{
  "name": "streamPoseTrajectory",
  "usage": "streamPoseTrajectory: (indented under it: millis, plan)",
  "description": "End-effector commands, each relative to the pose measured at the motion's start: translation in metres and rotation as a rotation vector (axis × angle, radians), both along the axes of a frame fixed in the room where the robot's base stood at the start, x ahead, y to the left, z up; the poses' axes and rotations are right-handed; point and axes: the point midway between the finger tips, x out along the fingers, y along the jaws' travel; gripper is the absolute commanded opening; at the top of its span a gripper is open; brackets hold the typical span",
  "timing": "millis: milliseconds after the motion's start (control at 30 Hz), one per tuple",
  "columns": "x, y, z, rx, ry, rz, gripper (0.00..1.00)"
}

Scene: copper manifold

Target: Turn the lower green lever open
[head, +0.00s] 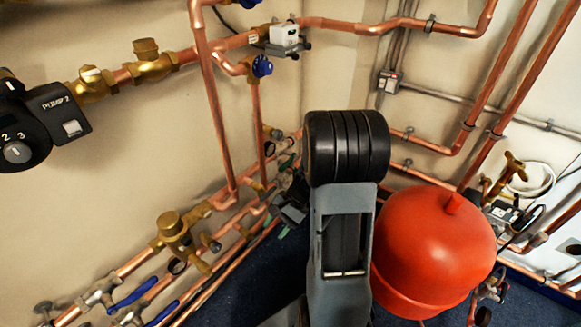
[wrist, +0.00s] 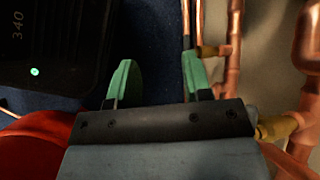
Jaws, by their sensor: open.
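My gripper (wrist: 158,75) is open and empty in the wrist view, its two green-padded fingers apart over a dark blue floor. In the head view my gripper (head: 289,205) is partly hidden behind my own arm, close to the lower copper pipes on the wall. I cannot make out the lower green lever for certain in either view. Small green patches by the gripper in the head view cannot be told apart from its green finger pads. In the wrist view copper pipes (wrist: 234,60) run just right of the fingers, with nothing seen between the fingers.
A red tank (head: 435,245) stands right of my arm and also shows in the wrist view (wrist: 32,150). A black box (wrist: 55,45) marked 340 is left of the fingers. Blue levers (head: 132,292) and brass valves (head: 172,224) line the left pipes.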

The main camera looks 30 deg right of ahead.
Motion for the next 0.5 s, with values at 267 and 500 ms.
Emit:
streamPoseTrajectory:
  millis: [267,500]
  plan:
    - [0.063,-0.083,-0.041,0.596,0.075,-0.810,0.45]
    - [0.094,-0.173,-0.061,0.946,-0.081,-1.287,0.45]
